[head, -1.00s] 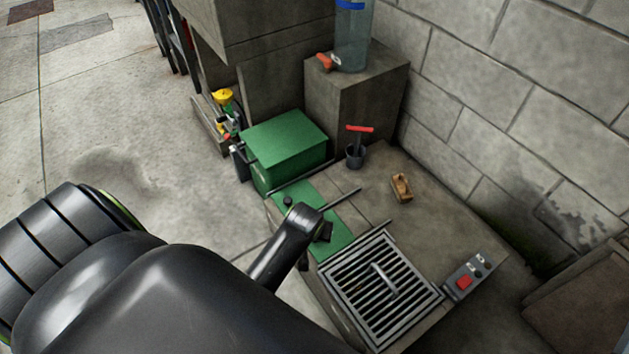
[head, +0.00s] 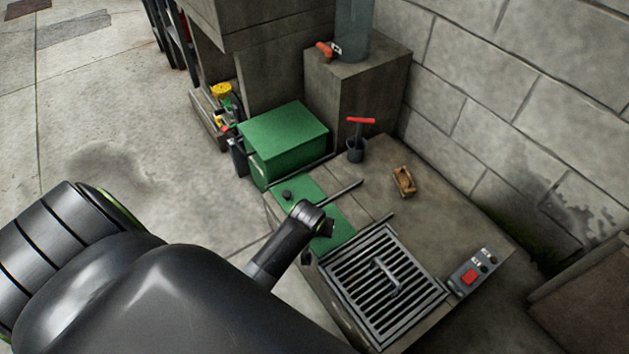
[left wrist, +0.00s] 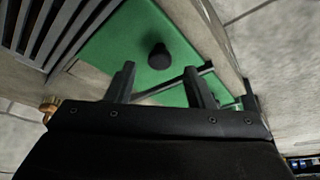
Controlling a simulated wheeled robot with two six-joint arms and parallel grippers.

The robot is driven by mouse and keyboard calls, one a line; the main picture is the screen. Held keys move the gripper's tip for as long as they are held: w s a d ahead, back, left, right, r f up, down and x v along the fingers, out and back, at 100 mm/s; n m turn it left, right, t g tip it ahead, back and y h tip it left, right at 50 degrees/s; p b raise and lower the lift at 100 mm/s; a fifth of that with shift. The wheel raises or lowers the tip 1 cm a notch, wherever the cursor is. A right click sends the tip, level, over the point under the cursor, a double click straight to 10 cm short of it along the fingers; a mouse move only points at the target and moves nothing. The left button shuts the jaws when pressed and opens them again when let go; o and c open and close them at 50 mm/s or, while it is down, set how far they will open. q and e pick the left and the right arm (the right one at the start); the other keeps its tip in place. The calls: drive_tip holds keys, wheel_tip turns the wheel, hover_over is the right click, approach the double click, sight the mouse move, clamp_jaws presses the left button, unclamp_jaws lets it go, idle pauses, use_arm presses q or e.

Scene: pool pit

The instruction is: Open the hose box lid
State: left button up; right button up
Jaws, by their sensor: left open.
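The green hose box (head: 285,140) stands at the centre of the head view, its flat lid (head: 283,127) down. In front of it a flat green panel (head: 310,192) with a round black knob (head: 287,194) lies beside dark rails. The panel (left wrist: 150,30) and knob (left wrist: 159,56) also show in the left wrist view. My left gripper (head: 318,238) is over the near end of the panel, next to the grate. In the left wrist view its two fingers (left wrist: 161,88) are apart with nothing between them, and the knob lies beyond them. My right gripper is out of view.
A metal grate (head: 345,290) and a control box with a red button (head: 469,276) are at the near right. A wooden block (head: 403,181) and a black cup with a red-handled tool (head: 357,150) stand on the slab. A block wall (head: 500,90) bounds the right.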

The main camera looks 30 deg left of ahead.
use_arm(q)
drive_tip(key=shift+b+x, duration=0.45)
drive_tip(key=shift+x, duration=0.85)
drive_tip(key=shift+c, duration=0.3)
clamp_jaws()
